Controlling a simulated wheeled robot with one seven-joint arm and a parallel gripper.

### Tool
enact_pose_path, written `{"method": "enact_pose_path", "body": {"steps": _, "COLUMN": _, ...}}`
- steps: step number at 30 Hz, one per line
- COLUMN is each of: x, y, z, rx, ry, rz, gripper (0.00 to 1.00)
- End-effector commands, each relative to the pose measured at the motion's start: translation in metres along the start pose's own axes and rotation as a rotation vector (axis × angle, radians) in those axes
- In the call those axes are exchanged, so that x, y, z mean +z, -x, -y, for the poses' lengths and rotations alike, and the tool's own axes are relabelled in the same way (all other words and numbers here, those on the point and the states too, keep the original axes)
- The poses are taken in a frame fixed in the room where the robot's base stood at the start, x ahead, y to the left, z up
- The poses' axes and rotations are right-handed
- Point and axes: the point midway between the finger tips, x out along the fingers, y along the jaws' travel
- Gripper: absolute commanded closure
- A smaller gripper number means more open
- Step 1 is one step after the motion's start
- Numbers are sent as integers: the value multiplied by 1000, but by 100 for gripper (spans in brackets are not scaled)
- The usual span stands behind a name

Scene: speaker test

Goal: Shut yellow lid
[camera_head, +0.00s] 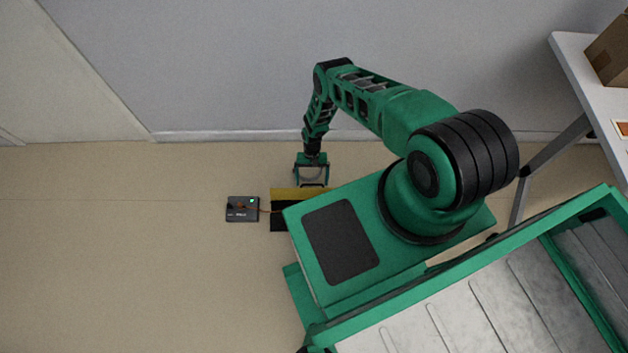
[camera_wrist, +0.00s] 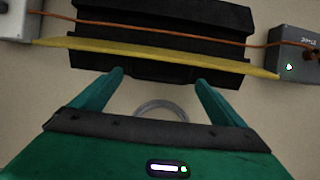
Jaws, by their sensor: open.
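The yellow lid (camera_head: 290,193) shows in the head view as a strip along the far edge of a black box (camera_head: 277,217). In the wrist view the lid (camera_wrist: 150,50) is a thin, nearly edge-on yellow strip crossing in front of the black box (camera_wrist: 165,17); it looks tilted up from the box. My gripper (camera_head: 312,184) is low, just beyond the lid's far side. In the wrist view my gripper (camera_wrist: 158,77) is open and empty, with its fingertips just short of the lid; contact cannot be told. My base hides part of the box in the head view.
A grey device (camera_head: 242,209) stands left of the box; it shows at right in the wrist view (camera_wrist: 297,48). An orange cable (camera_wrist: 140,26) crosses the box. Another grey unit (camera_wrist: 18,22) is at left. A grey ring (camera_wrist: 162,108) shows between my fingers. Floor at left is clear.

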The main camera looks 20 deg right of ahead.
Motion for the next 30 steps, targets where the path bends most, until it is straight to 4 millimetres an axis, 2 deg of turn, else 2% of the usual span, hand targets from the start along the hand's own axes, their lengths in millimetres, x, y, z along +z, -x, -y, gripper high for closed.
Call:
{"method": "enact_pose_path", "body": {"steps": 11, "x": 0, "y": -5, "z": 0, "rx": 0, "ry": 0, "rz": -1, "gripper": 6}}
{"method": "enact_pose_path", "body": {"steps": 12, "x": 0, "y": -5, "z": 0, "rx": 0, "ry": 0, "rz": -1, "gripper": 8}}
{"method": "enact_pose_path", "body": {"steps": 18, "x": 0, "y": -5, "z": 0, "rx": 0, "ry": 0, "rz": -1, "gripper": 54}}
{"method": "enact_pose_path", "body": {"steps": 19, "x": -5, "y": -3, "z": -11, "rx": 0, "ry": -3, "rz": -1, "gripper": 54}}
{"method": "enact_pose_path", "body": {"steps": 23, "x": -2, "y": -4, "z": -4, "rx": 5, "ry": -2, "rz": -8, "gripper": 54}}
{"method": "enact_pose_path", "body": {"steps": 30, "x": -3, "y": 2, "z": -6, "rx": 6, "ry": -11, "rz": -63, "gripper": 54}}
